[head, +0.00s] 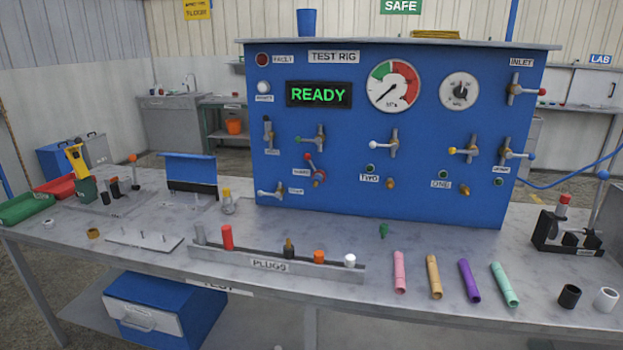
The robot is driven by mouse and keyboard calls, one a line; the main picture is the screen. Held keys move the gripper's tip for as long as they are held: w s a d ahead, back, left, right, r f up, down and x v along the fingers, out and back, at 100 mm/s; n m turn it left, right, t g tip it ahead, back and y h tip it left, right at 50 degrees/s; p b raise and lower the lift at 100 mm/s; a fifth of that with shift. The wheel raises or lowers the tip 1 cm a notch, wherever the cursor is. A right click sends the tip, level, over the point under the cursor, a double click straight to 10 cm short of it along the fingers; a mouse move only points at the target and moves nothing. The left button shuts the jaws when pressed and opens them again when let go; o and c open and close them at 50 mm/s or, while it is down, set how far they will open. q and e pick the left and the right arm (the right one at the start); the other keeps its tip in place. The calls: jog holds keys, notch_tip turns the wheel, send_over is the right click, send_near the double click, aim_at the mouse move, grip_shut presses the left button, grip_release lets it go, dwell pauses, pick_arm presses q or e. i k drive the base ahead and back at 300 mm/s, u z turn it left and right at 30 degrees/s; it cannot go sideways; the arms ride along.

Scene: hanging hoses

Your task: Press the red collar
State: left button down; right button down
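I cannot tell for sure which thing is the red collar. A red band or cap (565,199) tops a grey post on the black fixture (566,235) at the right end of the bench. A red cylinder (226,237) stands upright at the left of the rack marked PLUGS (262,265). A black collar-like ring (569,296) and a white one (606,299) stand at the front right. A small brass ring (93,233) and a pale ring (48,224) lie at the left. Neither of my grippers is in view.
The blue test rig (400,210) stands at the back, its display (318,94) reading READY. Pink (399,272), tan (433,277), purple (469,281) and mint (504,285) tubes lie in front. A blue hose (570,180) runs off right.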

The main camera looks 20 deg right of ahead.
aim_at(306, 157)
jog(key=k, duration=0.35)
jog(key=u, duration=0.8)
jog(key=i, duration=2.2)
jog(key=z, duration=1)
